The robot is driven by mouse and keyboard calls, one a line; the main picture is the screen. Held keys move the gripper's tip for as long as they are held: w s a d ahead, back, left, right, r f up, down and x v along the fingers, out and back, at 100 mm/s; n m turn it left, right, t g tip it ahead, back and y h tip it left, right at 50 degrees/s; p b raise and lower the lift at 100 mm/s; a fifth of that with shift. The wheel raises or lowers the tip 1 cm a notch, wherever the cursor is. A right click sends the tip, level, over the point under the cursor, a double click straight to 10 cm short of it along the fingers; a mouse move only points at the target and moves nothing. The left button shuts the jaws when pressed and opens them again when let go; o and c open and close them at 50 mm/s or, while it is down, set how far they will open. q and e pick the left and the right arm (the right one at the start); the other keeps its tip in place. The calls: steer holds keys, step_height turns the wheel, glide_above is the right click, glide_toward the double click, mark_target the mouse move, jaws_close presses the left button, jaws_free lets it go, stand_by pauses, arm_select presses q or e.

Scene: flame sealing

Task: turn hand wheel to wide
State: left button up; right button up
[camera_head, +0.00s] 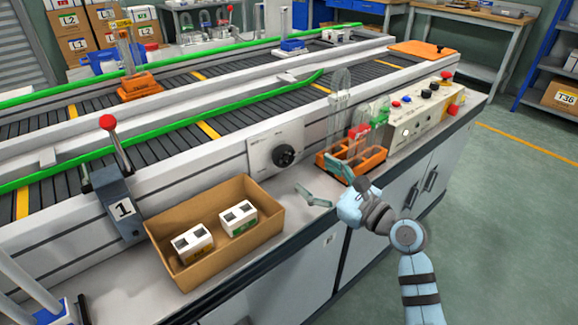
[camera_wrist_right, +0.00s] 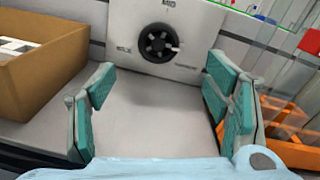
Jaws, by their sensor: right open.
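The hand wheel (camera_head: 284,156) is a black knob on a white panel (camera_head: 262,151) at the front side of the conveyor. In the right wrist view the wheel (camera_wrist_right: 159,43) is at the top middle, with a small light mark at its right. The panel reads MID above it; the side labels are too blurred to read surely. My right gripper (camera_head: 317,182) is open and empty, in front of the panel and apart from the wheel. Its teal fingers (camera_wrist_right: 160,100) stand wide to both sides below the wheel. My left gripper is not in view.
A cardboard box (camera_head: 175,262) with two white blocks stands left of the wheel. An orange rack (camera_head: 372,160) with clear tubes is close to my right gripper's right side. A lever (camera_head: 108,124) with a red knob rises at the left. The bench between box and rack is clear.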

mark_target(287, 158)
steer(key=b+x, duration=0.3)
steer(key=x, duration=0.6)
steer(key=shift+w+b, duration=0.15)
steer(key=shift+b, duration=0.2)
steer(key=shift+w+a, duration=0.15)
steer(key=shift+a, duration=0.05)
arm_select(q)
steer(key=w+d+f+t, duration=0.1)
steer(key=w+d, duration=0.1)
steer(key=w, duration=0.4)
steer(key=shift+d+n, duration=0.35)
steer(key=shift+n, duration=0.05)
arm_select(e)
steer(key=shift+r, duration=0.1)
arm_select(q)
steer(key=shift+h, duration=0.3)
arm_select(e)
steer(key=shift+c, duration=0.6)
